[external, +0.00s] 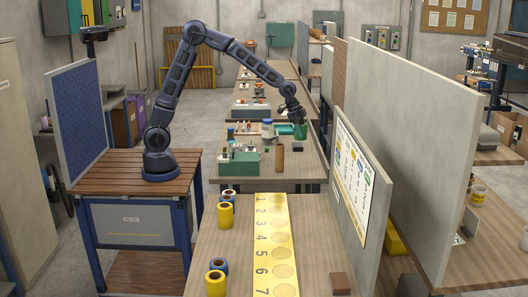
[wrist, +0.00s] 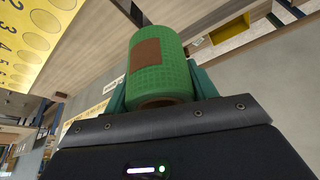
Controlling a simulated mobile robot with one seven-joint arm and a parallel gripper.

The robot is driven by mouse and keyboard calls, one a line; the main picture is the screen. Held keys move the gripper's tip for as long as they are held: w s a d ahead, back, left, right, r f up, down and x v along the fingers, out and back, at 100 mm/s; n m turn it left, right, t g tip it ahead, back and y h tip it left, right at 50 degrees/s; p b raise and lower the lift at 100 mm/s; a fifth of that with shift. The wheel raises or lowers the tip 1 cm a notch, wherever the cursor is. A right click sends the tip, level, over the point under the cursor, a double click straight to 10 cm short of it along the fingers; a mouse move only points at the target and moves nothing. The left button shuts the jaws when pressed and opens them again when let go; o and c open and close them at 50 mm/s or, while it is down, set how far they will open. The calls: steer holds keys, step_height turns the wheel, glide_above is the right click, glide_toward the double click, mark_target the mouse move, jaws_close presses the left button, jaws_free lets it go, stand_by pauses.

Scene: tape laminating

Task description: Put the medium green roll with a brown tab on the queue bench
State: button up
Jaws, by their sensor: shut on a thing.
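A green roll (wrist: 170,80) with a brown tab (wrist: 145,53) on its side fills the middle of the wrist view. My gripper (wrist: 160,92) is shut on it, with green fingers on both sides. In the external view my gripper (external: 296,118) holds the green roll (external: 300,131) at the right side of the middle bench. The front bench (external: 322,225) carries a yellow strip (external: 262,226) with numbered circles, and the circles in view look empty. That strip also shows at the upper left of the wrist view (wrist: 45,30).
Yellow rolls (external: 225,215) and a blue roll (external: 219,265) stand left of the strip. A brown block (external: 340,283) lies at the front right. A grey partition with a poster (external: 356,183) edges the right side. A brown cylinder (external: 279,156) and a green device (external: 240,163) stand on the middle bench.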

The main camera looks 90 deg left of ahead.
steer(key=s+d+f+m+g+h, duration=0.1)
steer(key=s+d+m, duration=0.3)
steer(key=d, duration=1.4)
steer(key=s+d+f+m+h, duration=0.15)
steer(key=s+d, duration=0.45)
steer(key=d, duration=1.1)
steer(key=s+d+f+m+g, duration=0.2)
steer(key=s+d+m, duration=0.4)
steer(key=s+d, duration=1.8)
steer(key=shift+n, duration=0.25)
steer(key=f, duration=1.9)
steer(key=shift+s+d+f, duration=0.2)
steer(key=o, duration=0.6)
steer(key=shift+f, duration=0.15)
steer(key=o, duration=0.4)
